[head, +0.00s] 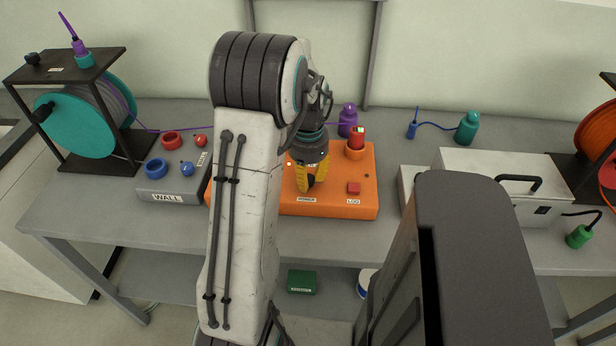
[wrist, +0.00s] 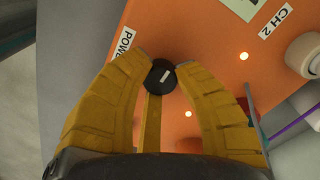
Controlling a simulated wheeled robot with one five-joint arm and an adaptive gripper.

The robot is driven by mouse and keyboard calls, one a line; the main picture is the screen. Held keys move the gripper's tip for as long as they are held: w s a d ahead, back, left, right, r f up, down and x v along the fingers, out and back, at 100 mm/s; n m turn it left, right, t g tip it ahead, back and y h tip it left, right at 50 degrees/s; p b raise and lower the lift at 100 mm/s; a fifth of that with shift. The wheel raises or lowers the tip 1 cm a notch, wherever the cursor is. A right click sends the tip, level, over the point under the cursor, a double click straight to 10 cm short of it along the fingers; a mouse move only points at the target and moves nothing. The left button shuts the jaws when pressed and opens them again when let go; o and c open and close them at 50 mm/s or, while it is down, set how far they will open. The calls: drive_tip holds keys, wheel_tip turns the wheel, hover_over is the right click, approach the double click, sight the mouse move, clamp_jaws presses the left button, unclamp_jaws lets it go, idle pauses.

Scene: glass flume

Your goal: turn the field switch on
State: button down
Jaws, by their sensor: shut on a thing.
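My gripper (head: 308,187) is over the orange box (head: 330,207) on the bench, pointing down at its top. In the wrist view my yellow fingers (wrist: 160,76) are shut on a small round black knob (wrist: 161,79) with a pale mark across it. The knob stands beside a white label that starts "POW" (wrist: 123,42). No label reading "field" can be made out. Two small lamps (wrist: 243,56) glow on the orange face. A red square button (head: 354,188) sits behind the "LOG" label.
A grey box labelled "WALL" (head: 167,197) stands left of the orange box. A red-capped part (head: 356,138) rises from the orange box's back right. A white case with a black handle (head: 500,166) is at the right. My arm hides part of the bench.

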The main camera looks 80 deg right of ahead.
sight(308, 178)
drive_tip(key=shift+a+f, duration=0.1)
drive_tip(key=shift+f, duration=0.05)
drive_tip(key=c, duration=0.9)
unclamp_jaws()
wheel_tip(308, 178, up, 12)
idle(0.7)
